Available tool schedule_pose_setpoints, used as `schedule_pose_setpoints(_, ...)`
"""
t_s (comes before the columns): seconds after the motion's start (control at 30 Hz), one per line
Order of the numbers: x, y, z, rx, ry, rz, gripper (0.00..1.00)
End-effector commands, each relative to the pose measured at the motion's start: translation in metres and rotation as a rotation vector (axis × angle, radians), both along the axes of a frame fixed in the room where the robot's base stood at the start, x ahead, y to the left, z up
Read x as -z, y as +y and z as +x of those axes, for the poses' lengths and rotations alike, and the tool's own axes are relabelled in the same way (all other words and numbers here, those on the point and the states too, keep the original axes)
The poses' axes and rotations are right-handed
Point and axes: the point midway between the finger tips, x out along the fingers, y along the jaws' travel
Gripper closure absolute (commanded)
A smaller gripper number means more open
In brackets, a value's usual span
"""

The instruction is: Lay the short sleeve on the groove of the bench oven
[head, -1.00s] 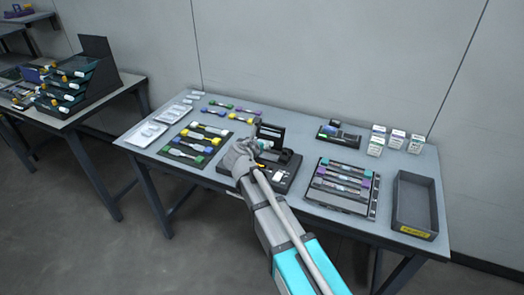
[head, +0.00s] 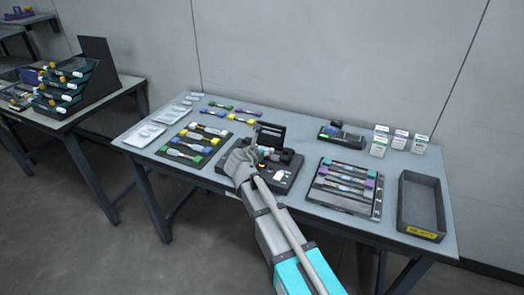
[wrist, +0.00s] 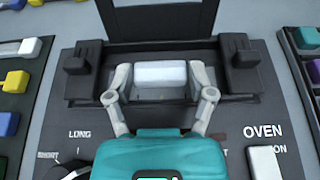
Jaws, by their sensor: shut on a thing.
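The bench oven (head: 284,186) is a dark unit on the table with its lid raised; in the wrist view its labelled panel (wrist: 236,112) reads OVEN and LONG. The groove lies across the picture between two black end blocks. The short sleeve (wrist: 161,74) is a whitish piece lying crosswise at the groove. My gripper (wrist: 161,77) is shut on it, one finger at each end, and it also shows at the oven's left side in the head view (head: 240,165). Whether the sleeve touches the groove floor cannot be told.
The raised lid (wrist: 160,18) stands behind the groove. Racks with coloured pieces flank the oven, one on the left (head: 192,146) and one on the right (head: 341,202). An open grey bin (head: 420,207) and small white boxes (head: 397,140) are further right.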

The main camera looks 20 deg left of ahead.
Motion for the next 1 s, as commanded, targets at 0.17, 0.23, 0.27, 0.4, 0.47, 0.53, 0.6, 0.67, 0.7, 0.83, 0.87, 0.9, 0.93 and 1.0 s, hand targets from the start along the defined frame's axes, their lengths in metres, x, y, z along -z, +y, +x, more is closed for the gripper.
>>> schedule_pose_setpoints(0.17, 0.002, 0.0, 0.0, 0.0, 0.0, 0.0, 0.46)
schedule_pose_setpoints(0.23, 0.004, 0.0, 0.0, 0.0, 0.0, 0.0, 0.46)
schedule_pose_setpoints(0.27, 0.005, 0.0, 0.0, 0.0, 0.0, 0.0, 0.46)
schedule_pose_setpoints(0.4, 0.008, 0.0, 0.0, 0.0, 0.0, 0.0, 0.46)
schedule_pose_setpoints(0.47, 0.009, 0.0, 0.0, 0.0, 0.0, 0.0, 0.46)
schedule_pose_setpoints(0.53, 0.01, 0.0, 0.0, 0.0, 0.0, 0.0, 0.46)
schedule_pose_setpoints(0.6, 0.012, 0.0, 0.0, 0.0, 0.0, 0.0, 0.46)
schedule_pose_setpoints(0.67, 0.013, 0.0, 0.0, 0.0, 0.0, 0.0, 0.46)
schedule_pose_setpoints(0.7, 0.013, 0.0, 0.0, 0.0, 0.0, 0.0, 0.46)
schedule_pose_setpoints(0.83, 0.012, 0.0, 0.0, 0.0, 0.0, 0.0, 0.23)
schedule_pose_setpoints(0.87, 0.012, 0.0, 0.0, 0.0, 0.0, 0.0, 0.17)
schedule_pose_setpoints(0.9, 0.012, 0.0, 0.0, 0.0, 0.0, 0.0, 0.1)
schedule_pose_setpoints(0.93, 0.012, 0.0, 0.0, 0.0, 0.0, 0.0, 0.04)
schedule_pose_setpoints(1.0, 0.012, 0.0, 0.0, 0.0, 0.0, 0.0, 0.0)
